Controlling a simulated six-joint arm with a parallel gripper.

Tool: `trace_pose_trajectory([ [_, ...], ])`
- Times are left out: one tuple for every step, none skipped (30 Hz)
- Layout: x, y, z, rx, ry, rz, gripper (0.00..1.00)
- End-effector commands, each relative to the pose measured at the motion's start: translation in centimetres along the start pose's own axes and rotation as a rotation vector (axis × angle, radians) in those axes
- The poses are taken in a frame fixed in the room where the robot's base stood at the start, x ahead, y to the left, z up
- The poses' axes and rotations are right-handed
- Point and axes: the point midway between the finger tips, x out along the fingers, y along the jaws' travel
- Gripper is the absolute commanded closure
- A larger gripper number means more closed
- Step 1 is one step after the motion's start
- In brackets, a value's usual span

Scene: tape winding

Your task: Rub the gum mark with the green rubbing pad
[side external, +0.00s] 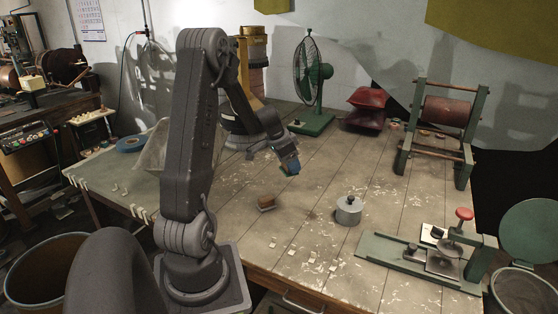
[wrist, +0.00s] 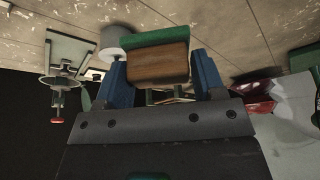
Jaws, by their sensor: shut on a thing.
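The green rubbing pad (wrist: 155,39) has a brown wooden back and sits between the two blue fingers of my gripper (wrist: 161,66) in the wrist view. My gripper is shut on its wooden back, with the green face on the outer side. In the side view my gripper (side external: 289,164) is above the middle of the table, and only a little of the pad shows at its tip. The pad looks clear of the tabletop. I cannot pick out the gum mark for sure among the pale flecks and stains on the boards.
A green press (side external: 440,255), a green fan (side external: 313,90), red cushions (side external: 366,108) and a roller stand (side external: 440,125) surround the open middle boards.

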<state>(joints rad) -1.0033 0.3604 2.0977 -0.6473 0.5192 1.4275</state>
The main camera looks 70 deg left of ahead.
Motion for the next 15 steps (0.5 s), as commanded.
trace_pose_trajectory([
  [0.1,0.5,-0.5,0.086,0.0,0.037,0.56],
  [0.2,0.8,-0.8,0.141,0.0,0.059,0.56],
  [0.3,1.2,-1.1,0.209,0.0,0.088,0.56],
  [0.3,1.5,-1.4,0.258,0.0,0.106,0.56],
  [0.3,1.8,-1.7,0.305,0.0,0.126,0.56],
  [0.4,2.1,-2.0,0.366,-0.001,0.151,0.56],
  [0.4,2.4,-2.2,0.409,-0.001,0.17,0.56],
  [0.4,2.6,-2.5,0.45,-0.001,0.186,0.56],
  [0.4,2.9,-2.7,0.505,-0.001,0.208,0.56],
  [0.4,3.1,-3.0,0.545,-0.001,0.225,0.56],
  [0.5,3.3,-3.2,0.585,-0.001,0.241,0.56],
  [0.5,3.6,-3.4,0.634,-0.002,0.262,0.56],
  [1.4,3.6,-2.9,0.621,-0.004,0.262,0.56],
  [1.9,3.6,-2.6,0.616,-0.004,0.262,0.56],
  [2.6,3.6,-2.3,0.615,-0.004,0.26,0.56],
])
